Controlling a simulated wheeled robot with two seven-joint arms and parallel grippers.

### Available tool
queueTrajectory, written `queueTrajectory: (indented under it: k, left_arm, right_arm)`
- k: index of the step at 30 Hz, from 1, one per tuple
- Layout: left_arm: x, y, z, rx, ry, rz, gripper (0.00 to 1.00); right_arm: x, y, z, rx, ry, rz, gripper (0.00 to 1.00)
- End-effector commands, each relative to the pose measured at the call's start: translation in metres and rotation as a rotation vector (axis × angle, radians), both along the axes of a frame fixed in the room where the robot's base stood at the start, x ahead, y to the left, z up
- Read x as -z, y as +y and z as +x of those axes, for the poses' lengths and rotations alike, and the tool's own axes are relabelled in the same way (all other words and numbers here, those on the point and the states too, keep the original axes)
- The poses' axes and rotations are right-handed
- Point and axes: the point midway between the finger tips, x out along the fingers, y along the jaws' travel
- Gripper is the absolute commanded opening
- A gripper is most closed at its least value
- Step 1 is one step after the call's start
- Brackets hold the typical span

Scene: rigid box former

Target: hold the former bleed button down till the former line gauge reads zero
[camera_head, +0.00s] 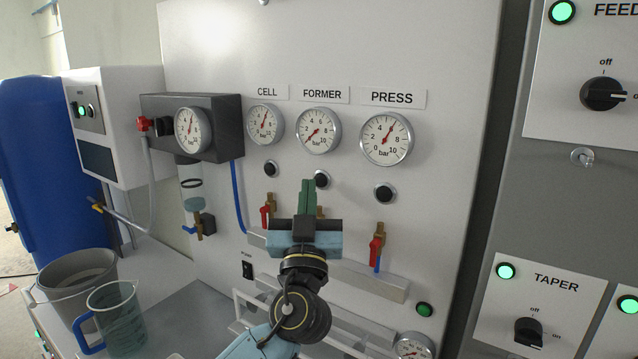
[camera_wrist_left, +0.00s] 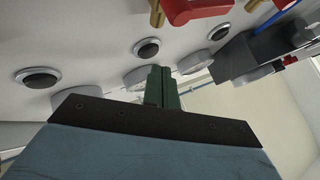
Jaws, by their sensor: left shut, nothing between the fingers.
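The former gauge (camera_head: 318,130) hangs under the FORMER label, its red needle pointing lower left, at or close to zero. The black former bleed button (camera_head: 321,178) is below it, its left edge close to my fingers in the head view. My left gripper (camera_head: 308,190) is shut and empty, its green fingers pointing at the panel. In the left wrist view the former button (camera_wrist_left: 148,48) shows clear of the fingertips (camera_wrist_left: 161,75), with a small gap. The button does not look covered by them; I cannot tell its depth. My right gripper is not in view.
The cell gauge (camera_head: 265,124) and press gauge (camera_head: 386,138) have their own buttons (camera_head: 270,168) (camera_head: 384,193). Red-handled valves (camera_head: 376,248) (camera_head: 265,215) stick out below. A jug (camera_head: 115,315) and a bucket (camera_head: 75,275) stand at the lower left.

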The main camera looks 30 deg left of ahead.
Motion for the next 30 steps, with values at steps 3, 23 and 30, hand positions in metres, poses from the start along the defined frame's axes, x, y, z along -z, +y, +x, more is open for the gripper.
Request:
queueTrajectory:
  k: [3, 23, 30]
  left_arm:
    - [0.0, 0.0, 0.0, 0.0, 0.0, 0.0, 0.0]
    - [0.0, 0.004, -0.048, 0.0, 0.0, 0.0, 0.0]
    - [-0.001, 0.004, -0.05, 0.0, -0.001, 0.0, 0.0]
  right_arm:
    - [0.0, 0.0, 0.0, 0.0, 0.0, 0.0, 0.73]
    - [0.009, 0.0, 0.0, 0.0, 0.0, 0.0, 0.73]
    - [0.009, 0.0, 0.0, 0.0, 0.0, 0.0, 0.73]
